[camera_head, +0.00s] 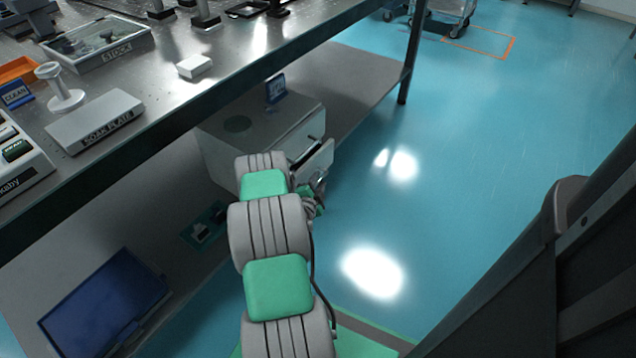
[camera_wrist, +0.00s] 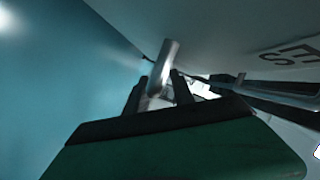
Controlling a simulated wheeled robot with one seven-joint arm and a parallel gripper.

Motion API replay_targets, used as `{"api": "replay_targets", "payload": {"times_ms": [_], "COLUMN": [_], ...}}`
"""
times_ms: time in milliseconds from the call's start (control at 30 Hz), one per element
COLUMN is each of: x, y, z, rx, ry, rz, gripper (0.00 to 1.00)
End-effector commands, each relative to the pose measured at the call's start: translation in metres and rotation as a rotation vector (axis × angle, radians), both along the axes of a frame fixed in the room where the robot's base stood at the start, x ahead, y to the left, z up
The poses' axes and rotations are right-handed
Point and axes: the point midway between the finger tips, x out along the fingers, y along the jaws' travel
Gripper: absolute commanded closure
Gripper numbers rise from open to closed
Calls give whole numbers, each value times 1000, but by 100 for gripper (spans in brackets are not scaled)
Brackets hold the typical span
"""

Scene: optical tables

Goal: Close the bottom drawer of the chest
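The chest (camera_head: 240,145) is a pale grey box on the shelf under the optical table. One drawer (camera_head: 318,163) stands out from its right side, with a dark gap behind its front. My arm hides the chest's lower part, so which level this drawer is cannot be told. My gripper (camera_head: 319,193) is at the drawer front, partly hidden by my arm. In the wrist view, a silver bar handle (camera_wrist: 164,65) lies between the two dark fingers of my gripper (camera_wrist: 159,88). The fingers are apart; whether they press on the bar is unclear.
A small blue sign (camera_head: 276,88) stands on the chest. A dark blue screen (camera_head: 105,305) is on the shelf (camera_head: 70,265) at lower left. The table (camera_head: 225,65) overhangs the chest. A table leg (camera_head: 410,60) stands beyond it. The blue floor (camera_head: 460,180) to the right is clear.

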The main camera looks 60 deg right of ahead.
Motion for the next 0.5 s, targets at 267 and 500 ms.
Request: {"api": "replay_targets", "payload": {"times_ms": [267, 500], "x": [0, 0], "y": [0, 0], "z": [0, 0], "rx": [0, 0], "ry": [0, 0], "rz": [0, 0], "gripper": [95, 100]}}
